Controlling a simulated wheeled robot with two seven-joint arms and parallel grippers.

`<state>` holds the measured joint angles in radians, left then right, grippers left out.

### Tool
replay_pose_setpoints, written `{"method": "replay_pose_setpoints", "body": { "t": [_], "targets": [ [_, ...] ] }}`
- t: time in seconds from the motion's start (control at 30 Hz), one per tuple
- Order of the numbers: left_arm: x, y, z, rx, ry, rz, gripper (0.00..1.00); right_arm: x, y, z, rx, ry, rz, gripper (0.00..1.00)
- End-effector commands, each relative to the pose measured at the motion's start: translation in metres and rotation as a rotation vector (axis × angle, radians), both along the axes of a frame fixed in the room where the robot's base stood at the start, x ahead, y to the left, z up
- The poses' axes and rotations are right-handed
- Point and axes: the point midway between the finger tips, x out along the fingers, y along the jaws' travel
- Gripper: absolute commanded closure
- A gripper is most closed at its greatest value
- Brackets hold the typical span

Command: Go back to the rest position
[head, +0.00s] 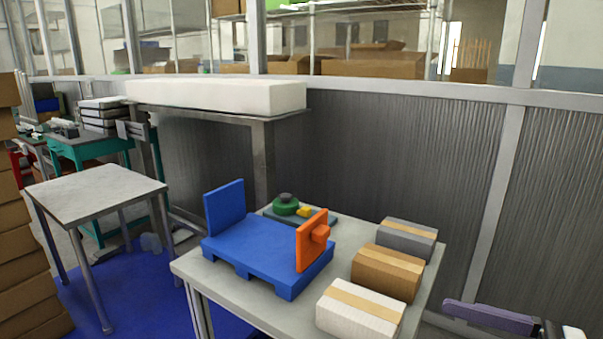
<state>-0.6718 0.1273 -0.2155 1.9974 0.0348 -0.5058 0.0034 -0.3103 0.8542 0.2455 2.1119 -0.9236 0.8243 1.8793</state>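Neither of my grippers shows clearly in the head view. A blue pallet-shaped stand (262,252) sits on the grey table (205,275), with an upright blue panel (224,207) at its left end. An orange plate with a knob (311,240) stands upright at its right end. The top of the stand between them is bare. Behind it, a green round piece with a dark top (286,205) and a small yellow block (304,211) rest on a dark plate. No film reel can be made out for sure.
A grey box (407,240), a brown box (387,272) and a white box (360,308) line the table's right side. A purple-grey bar (487,317) shows at lower right; I cannot tell what it belongs to. An empty table (97,187) stands left. Stacked cartons (25,250) edge the left.

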Motion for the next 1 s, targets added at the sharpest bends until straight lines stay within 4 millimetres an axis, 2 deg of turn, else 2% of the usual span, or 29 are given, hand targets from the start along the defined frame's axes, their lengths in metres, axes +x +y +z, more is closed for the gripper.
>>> {"method": "replay_pose_setpoints", "body": {
  "t": [0.17, 0.27, 0.37, 0.43, 0.5, 0.6, 0.7, 0.8, 0.87, 1.0],
  "targets": [
    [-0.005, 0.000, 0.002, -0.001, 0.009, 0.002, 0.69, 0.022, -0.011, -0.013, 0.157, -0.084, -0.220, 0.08],
    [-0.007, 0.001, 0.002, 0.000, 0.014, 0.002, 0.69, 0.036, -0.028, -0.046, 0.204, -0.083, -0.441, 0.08],
    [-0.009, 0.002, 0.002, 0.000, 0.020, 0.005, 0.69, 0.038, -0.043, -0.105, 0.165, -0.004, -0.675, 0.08],
    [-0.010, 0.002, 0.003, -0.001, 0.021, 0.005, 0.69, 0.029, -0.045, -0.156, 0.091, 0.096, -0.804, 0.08],
    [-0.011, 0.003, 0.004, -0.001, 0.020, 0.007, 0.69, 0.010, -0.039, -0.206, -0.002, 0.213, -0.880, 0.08],
    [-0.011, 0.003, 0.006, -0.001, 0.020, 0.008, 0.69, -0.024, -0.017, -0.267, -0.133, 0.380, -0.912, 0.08],
    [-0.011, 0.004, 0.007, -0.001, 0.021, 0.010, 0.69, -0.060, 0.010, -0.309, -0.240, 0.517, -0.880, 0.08],
    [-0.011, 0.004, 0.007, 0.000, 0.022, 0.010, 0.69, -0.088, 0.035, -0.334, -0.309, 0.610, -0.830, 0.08],
    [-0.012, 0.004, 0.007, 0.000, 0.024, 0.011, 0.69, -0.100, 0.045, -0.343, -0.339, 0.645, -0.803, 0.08],
    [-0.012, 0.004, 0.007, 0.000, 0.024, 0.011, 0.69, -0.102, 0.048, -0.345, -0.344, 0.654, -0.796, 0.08]
  ]
}}
